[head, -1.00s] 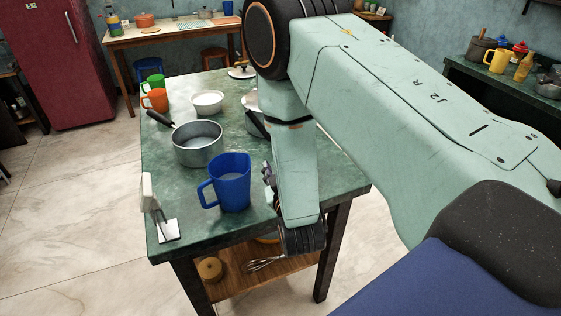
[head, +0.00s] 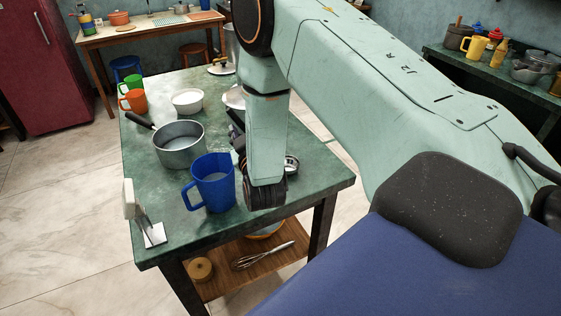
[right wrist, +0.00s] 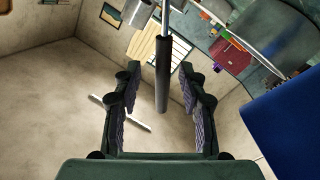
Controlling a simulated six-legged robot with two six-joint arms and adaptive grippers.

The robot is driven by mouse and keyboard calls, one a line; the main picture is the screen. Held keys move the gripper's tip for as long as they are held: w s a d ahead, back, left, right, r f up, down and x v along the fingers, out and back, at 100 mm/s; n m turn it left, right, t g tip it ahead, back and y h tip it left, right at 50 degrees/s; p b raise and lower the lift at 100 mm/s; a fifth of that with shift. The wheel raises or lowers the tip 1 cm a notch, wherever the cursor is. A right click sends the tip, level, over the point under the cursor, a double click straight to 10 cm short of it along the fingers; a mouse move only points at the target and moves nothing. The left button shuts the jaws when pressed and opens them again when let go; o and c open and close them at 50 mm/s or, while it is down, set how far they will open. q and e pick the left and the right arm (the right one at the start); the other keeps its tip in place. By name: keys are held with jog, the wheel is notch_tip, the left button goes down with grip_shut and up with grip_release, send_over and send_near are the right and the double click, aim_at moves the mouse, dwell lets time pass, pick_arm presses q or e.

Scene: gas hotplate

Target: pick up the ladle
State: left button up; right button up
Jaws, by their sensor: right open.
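In the right wrist view, a dark cylindrical handle with a thin metal shaft, which looks like the ladle's handle (right wrist: 162,92), stands between my right gripper's fingers (right wrist: 159,78). The fingers are open, with a gap on each side of the handle. In the head view my right gripper (head: 238,138) is partly hidden by its own arm, above the green table beside the saucepan and blue mug. The ladle is not clearly visible there. My left gripper is not in view.
The green table (head: 175,230) holds a blue mug (head: 211,184), a saucepan (head: 180,147), a white bowl (head: 187,100) and a white-handled tool (head: 140,212). A round metal thing (head: 291,163) lies right of my arm. A whisk (head: 262,256) lies on the lower shelf.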

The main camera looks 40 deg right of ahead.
jog(key=shift+w, duration=0.65)
jog(key=shift+s+d, duration=0.1)
jog(key=shift+c, duration=1.3)
grip_shut()
